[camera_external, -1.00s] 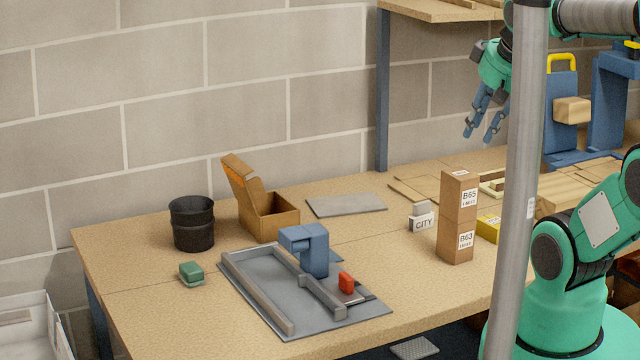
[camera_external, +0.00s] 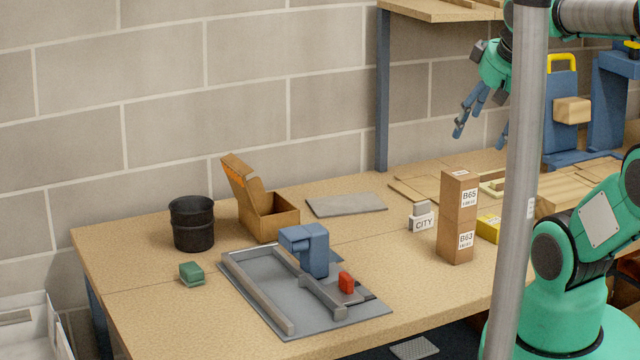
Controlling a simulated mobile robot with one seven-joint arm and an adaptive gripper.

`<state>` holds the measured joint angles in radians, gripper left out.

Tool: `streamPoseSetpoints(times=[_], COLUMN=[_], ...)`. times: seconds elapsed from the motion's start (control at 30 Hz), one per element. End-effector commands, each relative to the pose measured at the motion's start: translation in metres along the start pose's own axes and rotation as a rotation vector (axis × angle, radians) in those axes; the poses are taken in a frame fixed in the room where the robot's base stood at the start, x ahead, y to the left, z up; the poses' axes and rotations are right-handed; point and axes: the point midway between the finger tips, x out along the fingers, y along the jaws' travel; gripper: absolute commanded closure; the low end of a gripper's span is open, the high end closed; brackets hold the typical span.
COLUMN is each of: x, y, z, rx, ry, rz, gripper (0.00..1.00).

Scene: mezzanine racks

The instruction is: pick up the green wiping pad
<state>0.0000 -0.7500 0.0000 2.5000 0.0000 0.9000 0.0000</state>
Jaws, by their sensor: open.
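The green wiping pad (camera_external: 191,273) is a small block lying on the left part of the wooden table, left of the grey metal fixture plate. My gripper (camera_external: 481,134) is open and empty, high above the back right of the table. It is far to the right of the pad and well above it. The grey pole partly covers one finger's side and part of my arm.
A black pot (camera_external: 192,224) and an open cardboard box (camera_external: 268,215) stand behind the pad. The grey fixture (camera_external: 250,300) with a blue block (camera_external: 306,250) lies right of it. A tall box stack (camera_external: 457,218) and grey pole (camera_external: 519,200) stand further right.

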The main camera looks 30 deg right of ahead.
Motion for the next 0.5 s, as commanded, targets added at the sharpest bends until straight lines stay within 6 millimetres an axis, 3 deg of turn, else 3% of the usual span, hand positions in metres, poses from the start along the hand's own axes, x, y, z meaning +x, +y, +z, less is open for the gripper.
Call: streamPoseSetpoints(times=[0.27,0.5], x=[-0.001,0.000], y=[-0.003,-0.014], z=[-0.009,-0.043], rx=[0.018,0.100], ry=[-0.007,-0.037], rz=[-0.004,-0.016], gripper=[0.30,0.30])
